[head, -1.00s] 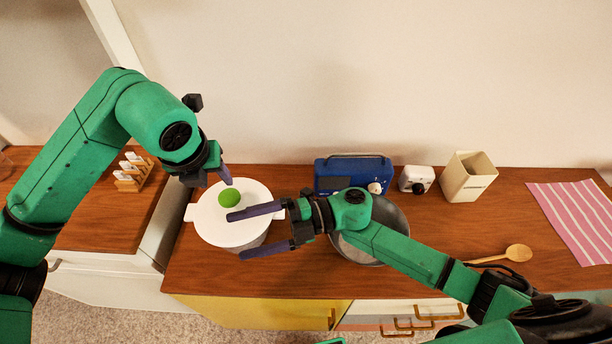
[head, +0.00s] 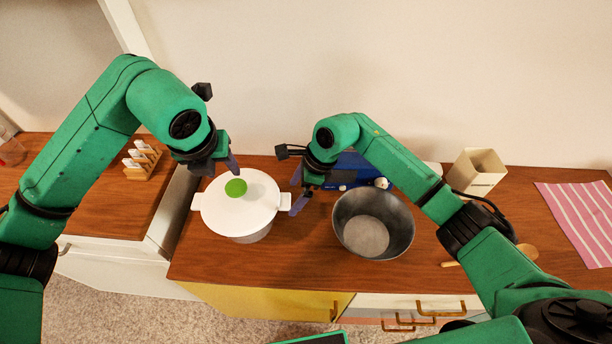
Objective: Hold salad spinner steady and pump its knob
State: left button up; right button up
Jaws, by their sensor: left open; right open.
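The salad spinner (head: 243,213) is a white round pot with a lid and two side handles, standing upright on the wooden counter. Its green knob (head: 236,187) sits raised in the middle of the lid. My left gripper (head: 222,170) is open just above and behind the knob, fingers pointing down; I cannot tell whether it touches the lid. My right gripper (head: 297,194) is open at the spinner's right handle (head: 285,201), with its fingers pointing down near that handle. I cannot tell whether they straddle or touch it.
A grey metal bowl (head: 373,223) stands right of the spinner. A blue radio (head: 352,167) is partly hidden behind my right arm. A cream container (head: 476,172), a wooden spoon (head: 522,252) and a striped cloth (head: 580,215) lie further right.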

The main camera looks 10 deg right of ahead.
aim_at(290, 200)
jog(key=x, duration=0.4)
grip_shut()
dwell(0.4)
